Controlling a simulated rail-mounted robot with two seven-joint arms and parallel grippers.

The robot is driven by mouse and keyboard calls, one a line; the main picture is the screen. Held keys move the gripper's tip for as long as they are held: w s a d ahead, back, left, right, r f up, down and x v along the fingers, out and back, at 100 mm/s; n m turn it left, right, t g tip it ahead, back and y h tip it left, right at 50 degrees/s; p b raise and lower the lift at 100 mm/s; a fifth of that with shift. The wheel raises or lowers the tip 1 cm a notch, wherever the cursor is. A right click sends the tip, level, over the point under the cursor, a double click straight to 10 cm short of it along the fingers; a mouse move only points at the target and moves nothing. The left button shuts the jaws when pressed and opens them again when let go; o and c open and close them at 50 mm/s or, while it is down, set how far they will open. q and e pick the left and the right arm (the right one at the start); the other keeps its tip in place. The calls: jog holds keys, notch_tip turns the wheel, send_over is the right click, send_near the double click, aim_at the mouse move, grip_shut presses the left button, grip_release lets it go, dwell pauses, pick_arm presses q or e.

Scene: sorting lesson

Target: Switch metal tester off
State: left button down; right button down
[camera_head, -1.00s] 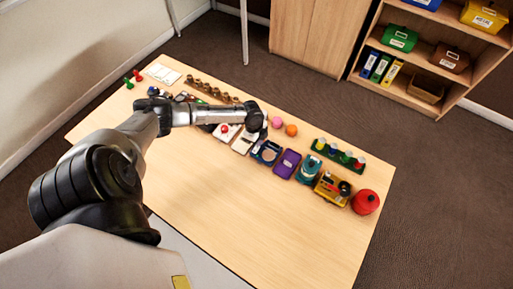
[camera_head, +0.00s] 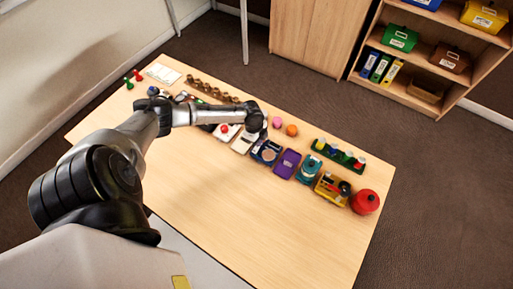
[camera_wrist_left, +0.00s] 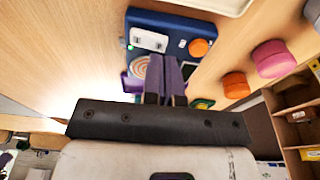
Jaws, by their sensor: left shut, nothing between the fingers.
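I take the blue device (camera_head: 266,151) in the middle of the row on the table to be the metal tester. In the left wrist view the blue device (camera_wrist_left: 178,27) shows a white panel (camera_wrist_left: 149,41) with small switches, a lit green lamp (camera_wrist_left: 130,47), an orange round knob (camera_wrist_left: 199,47) and a ringed disc (camera_wrist_left: 140,67) partly hidden by my fingers. My left gripper (camera_head: 264,135) is shut and empty, over the device's far edge. Its fingertips (camera_wrist_left: 163,58) point at the device's face close to the panel; I cannot tell whether they touch. My right gripper is out of view.
A purple tray (camera_head: 287,163), a teal device (camera_head: 310,168), a yellow box (camera_head: 332,188) and a red round container (camera_head: 365,201) stand to the right. The table's front is clear.

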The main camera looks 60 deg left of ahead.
pick_arm(q)
jog(key=shift+f+b, duration=0.45)
jog(key=shift+f, duration=0.25)
jog(key=shift+f+b, duration=0.35)
jog(key=shift+f, duration=0.15)
dwell(0.4)
jog(key=shift+r, duration=0.1)
notch_tip(320, 180, up, 7)
jog(key=p, duration=0.7)
dwell(0.5)
